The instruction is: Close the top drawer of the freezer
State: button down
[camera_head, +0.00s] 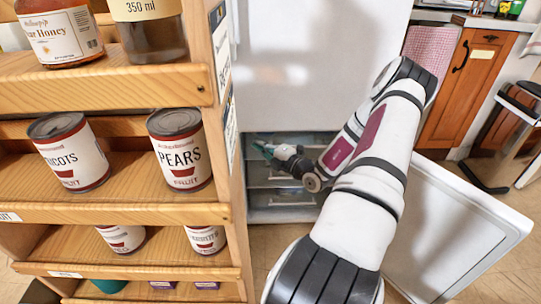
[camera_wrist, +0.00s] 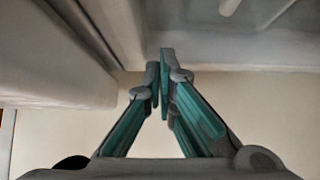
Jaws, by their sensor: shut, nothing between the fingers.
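The freezer (camera_head: 284,216) is the lower compartment of a tall white fridge, with several grey translucent drawers stacked inside. The top drawer (camera_head: 310,140) is at the upper part of the opening, partly hidden behind my arm and gripper. How far it is pulled out I cannot tell. My gripper (camera_head: 262,147) is in front of the top drawer's left part, close to the wooden shelf's edge. In the wrist view my gripper (camera_wrist: 160,68) has its teal-padded fingers shut with nothing between them. Pale surfaces lie close around the fingertips there; whether they touch is unclear.
The open freezer door (camera_head: 455,235) stands out to the right of my arm. A wooden shelf (camera_head: 120,213) with cans and jars stands close on the left. An orange-brown cabinet (camera_head: 470,85) and a bin (camera_head: 505,130) are at the back right.

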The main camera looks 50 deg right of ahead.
aim_at(258, 135)
jog(key=w+d+b, duration=0.1)
jog(key=w, duration=0.1)
jog(key=w+d+b, duration=0.1)
jog(key=w+d, duration=0.1)
jog(key=shift+d, duration=0.1)
jog(key=shift+d, duration=0.1)
dwell(0.3)
jog(key=shift+w+d+r+p, duration=0.1)
jog(key=shift+w+d+p, duration=0.1)
jog(key=shift+p, duration=0.2)
jog(key=shift+w+d+p, duration=0.4)
jog(key=shift+d+p, duration=0.1)
